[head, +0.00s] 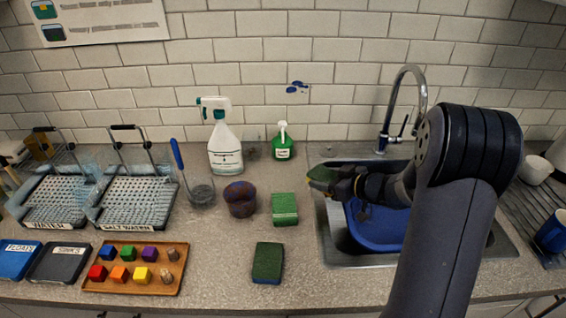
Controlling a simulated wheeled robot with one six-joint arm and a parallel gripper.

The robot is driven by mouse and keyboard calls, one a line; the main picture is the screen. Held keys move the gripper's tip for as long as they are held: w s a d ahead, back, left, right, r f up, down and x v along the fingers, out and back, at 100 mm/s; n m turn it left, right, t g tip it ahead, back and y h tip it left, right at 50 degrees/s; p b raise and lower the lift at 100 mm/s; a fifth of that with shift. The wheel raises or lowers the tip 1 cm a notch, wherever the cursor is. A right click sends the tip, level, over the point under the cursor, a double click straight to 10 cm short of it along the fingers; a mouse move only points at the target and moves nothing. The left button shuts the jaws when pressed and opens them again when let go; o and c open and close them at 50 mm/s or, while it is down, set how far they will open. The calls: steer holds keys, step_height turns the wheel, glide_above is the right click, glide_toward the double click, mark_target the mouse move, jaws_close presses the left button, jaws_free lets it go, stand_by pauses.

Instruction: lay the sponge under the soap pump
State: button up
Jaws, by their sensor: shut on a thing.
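The soap pump (283,147) is a small green bottle with a white pump head and label, standing upright on the counter near the tiled wall. My gripper (322,181) is over the left edge of the sink, to the right of the pump and nearer to me. It is shut on a small green and yellow thing (321,174), which looks like a sponge seen edge-on; the jaws hide much of it. A light green sponge-like block (284,209) lies on the counter in front of the pump. A dark green sponge-like block (267,263) lies nearer the front edge.
A white spray bottle (225,148) and a purple-brown cup (240,199) stand left of the pump. The sink (341,236) holds a blue basin (375,232), with a tall faucet (389,115) behind. A wooden tray (173,286) of coloured blocks lies front left. Counter around the pump's base is clear.

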steer(key=w+a+p, duration=0.1)
steer(key=w+a, duration=0.4)
steer(key=w+a+p, duration=0.1)
steer(key=w+a, duration=0.5)
steer(key=shift+w+a+r+p, duration=0.1)
steer(key=shift+a+p, duration=0.15)
steer(key=shift+p, duration=0.15)
steer(key=shift+w+a, duration=0.15)
steer(key=shift+w, duration=0.05)
step_height(320, 180, down, 4)
steer(key=shift+r, duration=0.2)
